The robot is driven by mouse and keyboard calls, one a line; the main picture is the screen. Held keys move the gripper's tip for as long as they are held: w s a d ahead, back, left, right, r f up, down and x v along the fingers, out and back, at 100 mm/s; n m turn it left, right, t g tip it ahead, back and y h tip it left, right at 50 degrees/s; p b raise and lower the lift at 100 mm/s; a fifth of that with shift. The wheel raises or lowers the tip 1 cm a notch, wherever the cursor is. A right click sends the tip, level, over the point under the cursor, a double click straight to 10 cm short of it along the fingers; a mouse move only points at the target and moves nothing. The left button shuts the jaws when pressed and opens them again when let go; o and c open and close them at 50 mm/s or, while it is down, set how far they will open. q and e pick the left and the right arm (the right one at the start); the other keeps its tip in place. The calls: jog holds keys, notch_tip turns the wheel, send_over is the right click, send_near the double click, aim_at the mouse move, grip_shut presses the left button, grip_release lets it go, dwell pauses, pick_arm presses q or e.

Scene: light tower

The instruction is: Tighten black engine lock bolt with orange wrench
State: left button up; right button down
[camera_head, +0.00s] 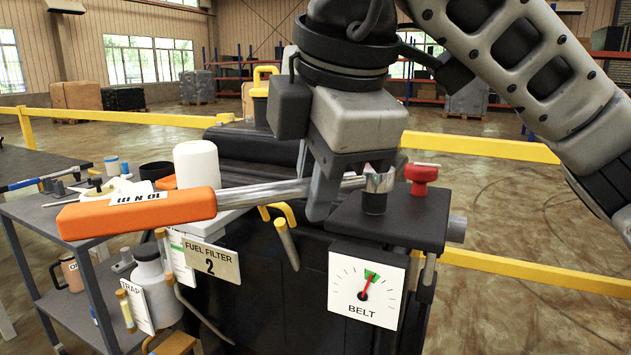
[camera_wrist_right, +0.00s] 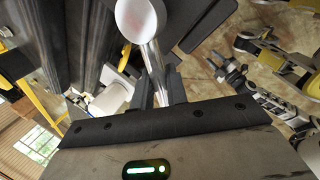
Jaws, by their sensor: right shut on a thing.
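The orange wrench (camera_head: 140,212) has a long orange handle marked "10 N M" and a silver shaft. It lies nearly level, handle to the left. My right gripper (camera_head: 322,190) is shut on the silver shaft. The wrench's silver head is directly over the black bolt (camera_head: 374,203), on the black block at the right of the engine, and appears to touch it. I cannot tell how fully it is seated. In the right wrist view, the round silver head (camera_wrist_right: 139,17) and shaft show beyond my right gripper (camera_wrist_right: 157,95). My left gripper is not in view.
A red knob (camera_head: 421,178) stands just right of the bolt. Below are a BELT gauge (camera_head: 365,290) and a FUEL FILTER sign (camera_head: 211,261). A white cylinder (camera_head: 197,164) is behind the wrench. A grey cart (camera_head: 60,215) is at left; yellow rails (camera_head: 480,147) run behind.

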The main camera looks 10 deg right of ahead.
jog(key=shift+w, duration=0.1)
jog(key=shift+w+m+b, duration=0.25)
jog(key=shift+m+b, duration=0.1)
jog(key=shift+m, duration=0.25)
jog(key=shift+h, duration=0.3)
jog(key=shift+w+a+f, duration=0.1)
jog(key=shift+w+m+h, duration=0.3)
jog(key=shift+m, duration=0.5)
jog(key=shift+f+b, duration=0.15)
jog(key=shift+b, duration=0.15)
jog(key=shift+s+n, duration=0.15)
jog(key=shift+n, duration=0.15)
notch_tip(320, 180, up, 6)
jog(key=p, duration=0.3)
